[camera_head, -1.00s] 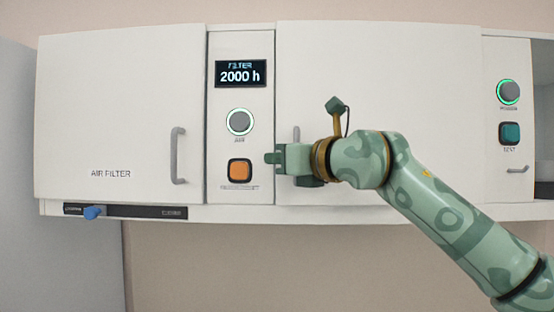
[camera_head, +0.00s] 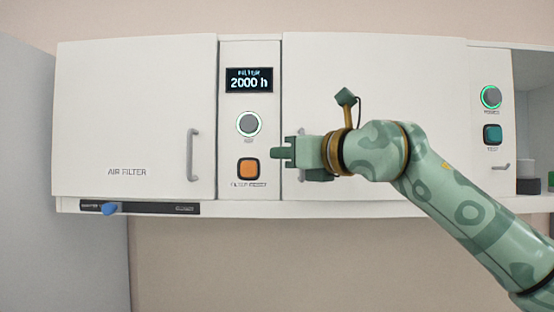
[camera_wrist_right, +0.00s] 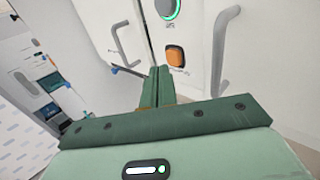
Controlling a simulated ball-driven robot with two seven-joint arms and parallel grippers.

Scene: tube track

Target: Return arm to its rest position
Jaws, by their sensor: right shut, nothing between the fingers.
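My right arm comes in from the right in the head view. Its green gripper (camera_head: 283,153) is shut and empty, pointing left in front of the white cabinet, just right of the orange button (camera_head: 248,169). In the right wrist view the shut fingers (camera_wrist_right: 157,88) point toward the panel, with the orange button (camera_wrist_right: 176,52) beyond them, apart from the tips. The display (camera_head: 249,80) reads FILTER 2000 h, with a green-ringed round knob (camera_head: 249,124) below it. My left gripper is not in view.
The air filter door (camera_head: 130,120) is closed, with a grey handle (camera_head: 192,155). A blue lever (camera_head: 109,208) sits on a dark strip under it. A second handle is partly hidden behind my gripper. At right are a green-ringed knob (camera_head: 491,96), a teal button (camera_head: 492,134) and an open shelf.

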